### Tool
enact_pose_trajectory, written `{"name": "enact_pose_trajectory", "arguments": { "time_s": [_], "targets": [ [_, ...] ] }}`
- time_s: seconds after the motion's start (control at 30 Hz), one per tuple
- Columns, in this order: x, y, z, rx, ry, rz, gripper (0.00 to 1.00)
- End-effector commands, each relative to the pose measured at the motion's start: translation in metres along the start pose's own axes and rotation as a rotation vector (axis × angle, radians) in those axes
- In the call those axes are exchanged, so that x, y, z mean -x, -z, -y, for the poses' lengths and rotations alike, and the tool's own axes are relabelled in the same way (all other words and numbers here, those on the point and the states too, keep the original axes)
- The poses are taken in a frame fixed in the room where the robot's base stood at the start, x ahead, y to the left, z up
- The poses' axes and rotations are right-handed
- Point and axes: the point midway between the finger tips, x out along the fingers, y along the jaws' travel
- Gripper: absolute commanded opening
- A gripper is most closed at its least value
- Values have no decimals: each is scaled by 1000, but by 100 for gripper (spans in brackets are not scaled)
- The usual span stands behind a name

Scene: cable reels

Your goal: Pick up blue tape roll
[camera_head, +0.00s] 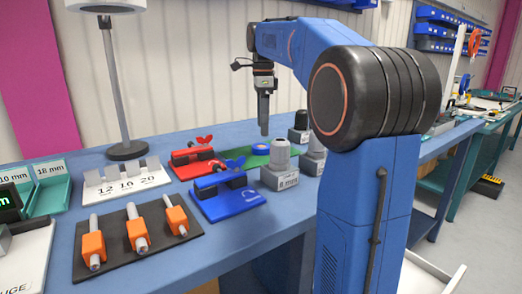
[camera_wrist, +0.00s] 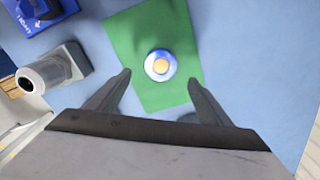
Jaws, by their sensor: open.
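The blue tape roll (camera_wrist: 160,65) lies on a green mat (camera_wrist: 124,44) in the wrist view. It is a blue ring with a pale inner band and an orange centre. In the head view the tape roll (camera_head: 261,149) shows as a small blue disc on the green mat (camera_head: 252,162), partly behind my gripper and nearby items. My gripper (camera_wrist: 158,85) is open and empty, pointing down, with one finger on each side of the roll's line and the roll a little beyond the fingertips. In the head view my gripper (camera_head: 264,132) hangs above the mat.
A grey cylinder on a block (camera_wrist: 55,68) stands left of the mat in the wrist view. In the head view, a blue clamp on a blue board (camera_head: 228,203), a red clamp on a red board (camera_head: 195,168) and a lamp post (camera_head: 115,85) stand on the blue table.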

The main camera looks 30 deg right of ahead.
Motion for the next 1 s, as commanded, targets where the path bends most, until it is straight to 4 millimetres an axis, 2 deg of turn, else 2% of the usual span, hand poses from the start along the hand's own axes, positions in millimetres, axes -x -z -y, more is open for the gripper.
{"name": "enact_pose_trajectory", "arguments": {
  "time_s": [0.1, 0.37, 0.7, 0.97, 1.0],
  "targets": [
    [-14, 0, 0, 0, -1, 0, 73],
    [-30, -1, 0, 0, -1, 0, 73],
    [-70, -4, 1, 0, 0, 0, 73],
    [-72, -4, 2, 0, 1, 0, 73],
    [-72, -4, 2, 0, 1, 0, 71]
  ]
}}
